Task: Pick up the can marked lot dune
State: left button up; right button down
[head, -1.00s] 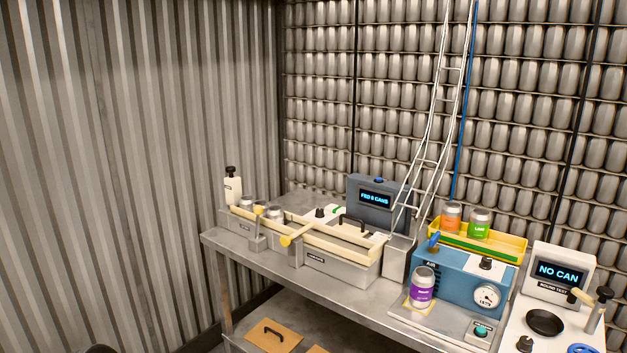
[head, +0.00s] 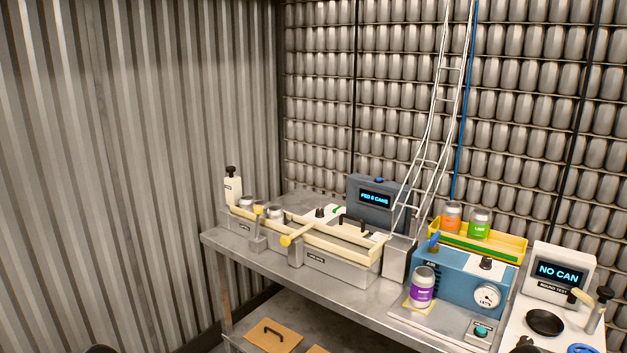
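Three labelled cans show in the head view. A can with a purple label (head: 421,288) stands upright on a yellow-edged pad in front of the blue air unit. A can with an orange label (head: 451,217) and a can with a green label (head: 479,223) stand in the yellow tray (head: 518,244) at the back right. The label lettering is too small to tell which can is marked lot dune. Several plain silver cans (head: 276,213) sit in the feeder at the left. Neither of my grippers is in view.
The long feeder (head: 335,269) fills the left of the steel bench (head: 285,266). The blue air unit (head: 455,283) has a gauge. At right stands a tester with a NO CAN screen (head: 559,272). A wire chute (head: 430,150) rises behind. Brown panels (head: 274,335) lie on the lower shelf.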

aim_at(423, 278)
jog(key=i+j, duration=0.55)
jog(key=i, duration=0.15)
jog(key=z, duration=1.9)
jog(key=j, duration=0.1)
